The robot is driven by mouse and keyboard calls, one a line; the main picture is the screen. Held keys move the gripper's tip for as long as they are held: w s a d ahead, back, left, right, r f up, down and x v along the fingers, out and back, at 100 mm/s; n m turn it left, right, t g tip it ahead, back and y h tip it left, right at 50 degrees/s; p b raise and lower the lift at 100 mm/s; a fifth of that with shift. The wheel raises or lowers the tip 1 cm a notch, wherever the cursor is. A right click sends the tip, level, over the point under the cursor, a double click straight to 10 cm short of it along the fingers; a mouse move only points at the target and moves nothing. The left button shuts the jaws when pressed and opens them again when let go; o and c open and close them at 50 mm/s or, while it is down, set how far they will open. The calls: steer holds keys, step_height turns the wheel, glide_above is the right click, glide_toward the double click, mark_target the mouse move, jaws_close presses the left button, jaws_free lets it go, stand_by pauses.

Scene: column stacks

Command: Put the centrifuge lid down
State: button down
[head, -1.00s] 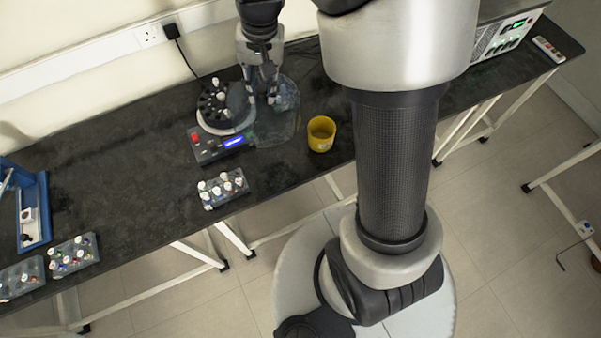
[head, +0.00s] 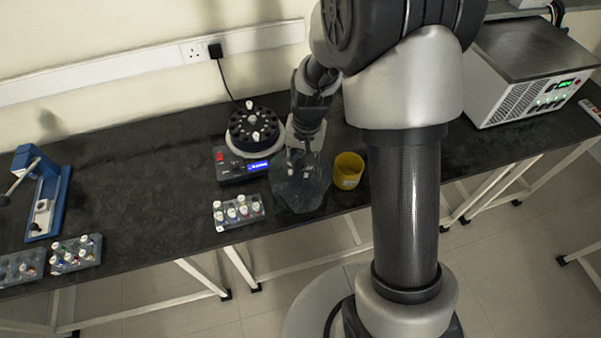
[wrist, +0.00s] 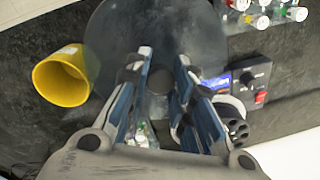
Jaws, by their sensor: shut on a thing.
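The centrifuge lid (head: 302,192) is a clear, smoky round cover. My gripper (head: 301,158) is shut on its dark knob. In the wrist view the lid (wrist: 205,38) spreads out beyond the fingers (wrist: 163,64), with the knob between them. The lid is over the black bench, right of and in front of the centrifuge (head: 232,170), beside the yellow cup. I cannot tell whether its rim touches the bench. The centrifuge's black rotor (head: 252,126) is uncovered, with a white-capped tube in it.
The yellow cup (head: 348,171) stands close to the lid's right side. A rack of capped tubes (head: 238,212) stands close on its left. The bench's front edge is near. Bare bench (head: 135,170) lies left of the centrifuge. A blue press (head: 45,200) stands at far left.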

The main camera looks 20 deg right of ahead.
mark_target(301, 171)
steer(key=shift+f+b, duration=0.6)
steer(key=shift+f, duration=1.4)
steer(key=shift+f, duration=0.2)
steer(key=c, duration=1.4)
jaws_free()
